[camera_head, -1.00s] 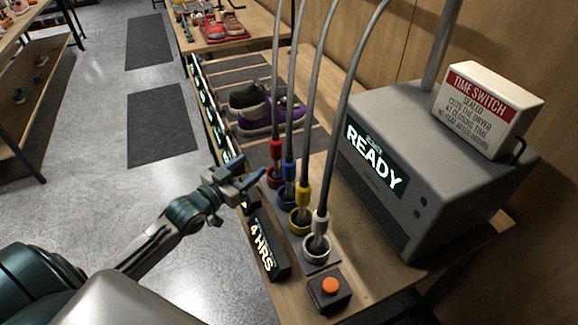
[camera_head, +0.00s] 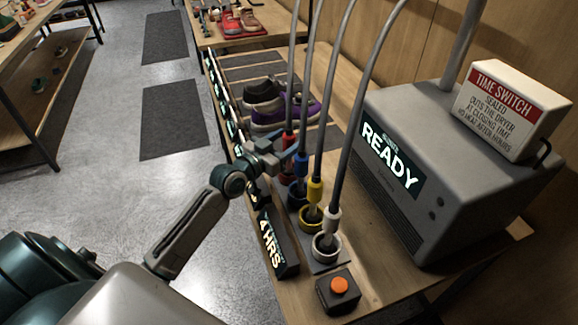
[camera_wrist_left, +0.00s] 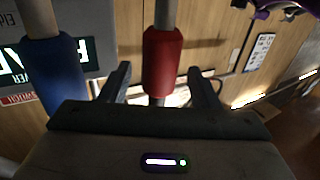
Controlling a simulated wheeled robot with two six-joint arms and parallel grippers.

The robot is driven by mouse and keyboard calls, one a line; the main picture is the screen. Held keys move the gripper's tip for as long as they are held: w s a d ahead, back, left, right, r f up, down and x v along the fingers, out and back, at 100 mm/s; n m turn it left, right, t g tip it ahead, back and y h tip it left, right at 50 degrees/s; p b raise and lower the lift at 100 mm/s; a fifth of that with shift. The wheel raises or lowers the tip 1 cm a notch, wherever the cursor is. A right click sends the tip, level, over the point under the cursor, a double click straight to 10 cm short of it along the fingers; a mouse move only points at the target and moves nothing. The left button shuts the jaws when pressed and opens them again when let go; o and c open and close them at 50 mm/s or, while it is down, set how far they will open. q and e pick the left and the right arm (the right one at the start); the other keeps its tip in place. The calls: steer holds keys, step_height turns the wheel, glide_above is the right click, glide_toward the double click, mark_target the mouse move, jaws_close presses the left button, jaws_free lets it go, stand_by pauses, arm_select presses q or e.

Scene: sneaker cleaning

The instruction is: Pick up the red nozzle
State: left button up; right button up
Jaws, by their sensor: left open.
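The red nozzle (camera_head: 288,140) hangs on a grey hose and stands first in the row of nozzles on the bench, farthest from me. My left gripper (camera_head: 282,156) is beside it, its fingers reaching toward it and partly covering its lower part. In the left wrist view the red nozzle (camera_wrist_left: 162,62) stands upright between the two open fingers of the gripper (camera_wrist_left: 160,85), with gaps on both sides. I cannot tell how deep it sits between them. My right gripper is not in view.
Close by are the blue nozzle (camera_head: 301,166), also large in the left wrist view (camera_wrist_left: 55,75), the yellow nozzle (camera_head: 314,192) and the white nozzle (camera_head: 332,220). A grey dryer (camera_head: 400,190) stands at right. Purple-black sneakers (camera_head: 270,112) lie behind. An orange button (camera_head: 339,285) is in front.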

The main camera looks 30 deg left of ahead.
arm_select(q)
steer(key=shift+x, duration=0.8)
steer(key=shift+s, duration=0.1)
steer(key=shift+c, duration=0.9)
jaws_close()
steer(key=shift+r, duration=0.1)
